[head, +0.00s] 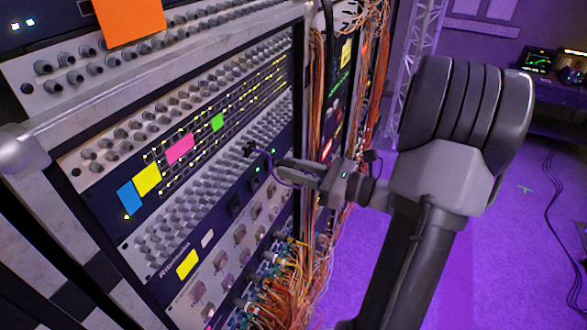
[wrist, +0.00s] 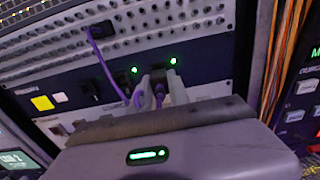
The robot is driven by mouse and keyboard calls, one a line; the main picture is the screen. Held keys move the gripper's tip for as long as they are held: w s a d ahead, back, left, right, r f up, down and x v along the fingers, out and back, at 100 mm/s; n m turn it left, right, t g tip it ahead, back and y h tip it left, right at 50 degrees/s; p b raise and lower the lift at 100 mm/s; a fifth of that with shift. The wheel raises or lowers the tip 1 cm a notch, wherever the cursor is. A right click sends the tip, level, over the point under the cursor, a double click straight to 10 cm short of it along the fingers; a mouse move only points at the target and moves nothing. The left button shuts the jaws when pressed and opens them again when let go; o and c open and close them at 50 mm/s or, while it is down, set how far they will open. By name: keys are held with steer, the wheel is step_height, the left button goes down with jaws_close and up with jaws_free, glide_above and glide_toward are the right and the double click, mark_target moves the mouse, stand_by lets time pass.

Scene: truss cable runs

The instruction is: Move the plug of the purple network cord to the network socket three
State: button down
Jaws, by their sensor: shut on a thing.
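My gripper (wrist: 159,88) is shut on the plug of the purple cord (wrist: 159,94), seen between its two fingers in the wrist view. The fingertips are close to the dark blue panel (wrist: 205,55), beside a green light (wrist: 172,61). I cannot tell whether the plug is inside a socket. In the head view my gripper (head: 277,163) reaches the rack from the right. A purple cord (wrist: 105,66) hangs from a dark plug (wrist: 101,31) at the row above and loops down behind my gripper. A dark socket (wrist: 99,75) shows left of another green light (wrist: 134,70). Socket numbers are not readable.
Orange cables (head: 318,90) run down the rack's right edge. A tangle of cables (head: 285,280) hangs below. Rows of grey jacks (head: 195,205) cover the panels. The purple-lit floor (head: 490,265) is open at right, with a black cable (head: 562,225) on it.

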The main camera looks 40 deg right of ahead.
steer(key=shift+b+x, duration=0.3)
steer(key=shift+x, duration=0.5)
stand_by(0.9)
steer(key=c, duration=1.2)
jaws_free()
steer(key=shift+o, duration=0.2)
steer(key=shift+b+v, duration=0.45)
steer(key=shift+v, duration=2.1)
steer(key=v, duration=0.4)
